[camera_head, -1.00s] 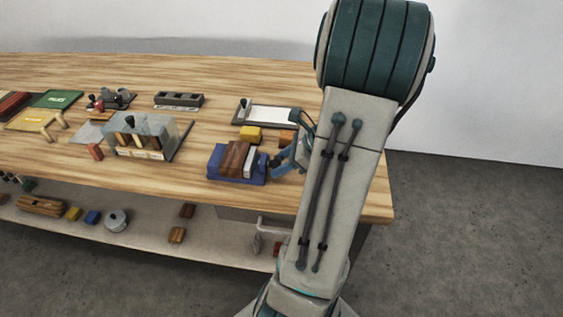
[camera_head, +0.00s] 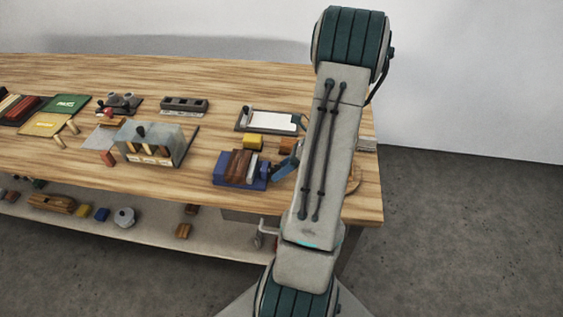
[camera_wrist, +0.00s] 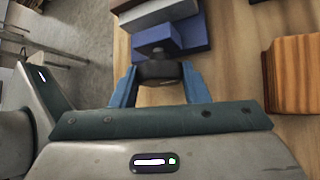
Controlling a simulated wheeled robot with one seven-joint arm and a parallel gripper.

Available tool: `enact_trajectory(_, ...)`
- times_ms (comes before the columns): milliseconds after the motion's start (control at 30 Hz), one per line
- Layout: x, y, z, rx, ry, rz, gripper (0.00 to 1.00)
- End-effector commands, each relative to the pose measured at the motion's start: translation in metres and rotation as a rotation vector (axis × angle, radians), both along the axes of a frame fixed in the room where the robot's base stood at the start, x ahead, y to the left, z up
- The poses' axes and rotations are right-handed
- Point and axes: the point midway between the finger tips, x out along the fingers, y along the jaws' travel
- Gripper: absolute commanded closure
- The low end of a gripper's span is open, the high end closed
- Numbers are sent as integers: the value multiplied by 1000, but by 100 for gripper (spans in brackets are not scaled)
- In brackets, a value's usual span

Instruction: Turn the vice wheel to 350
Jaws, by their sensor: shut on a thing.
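The blue vice (camera_head: 228,176) sits near the front edge of the workbench, with a brown wooden block (camera_head: 238,163) between its jaws. In the wrist view the vice's blue body (camera_wrist: 170,37) is straight ahead. Its dark wheel (camera_wrist: 160,70) is on the near end, between the two blue fingers of my gripper (camera_wrist: 158,84). The gripper is shut on the wheel. In the head view my gripper (camera_head: 285,165) is at the right end of the vice, and my arm covers part of the bench there. No scale or number on the wheel can be read.
A yellow block (camera_head: 253,142) and a tray with a white sheet (camera_head: 270,121) lie behind the vice. A clear-sided box (camera_head: 150,142) stands to the left. In the wrist view an orange-brown wooden block (camera_wrist: 293,75) is close on the right. A shelf (camera_head: 150,217) runs below the bench.

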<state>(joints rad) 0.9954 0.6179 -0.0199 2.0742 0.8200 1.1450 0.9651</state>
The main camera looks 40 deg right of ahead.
Motion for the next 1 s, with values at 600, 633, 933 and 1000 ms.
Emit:
enact_trajectory(600,0,-1,0,16,14,-1,37)
enact_trajectory(633,0,-1,0,16,14,-1,37)
enact_trajectory(933,0,-1,-1,10,10,-1,37)
enact_trajectory(1000,0,-1,-2,-1,-1,-2,37)
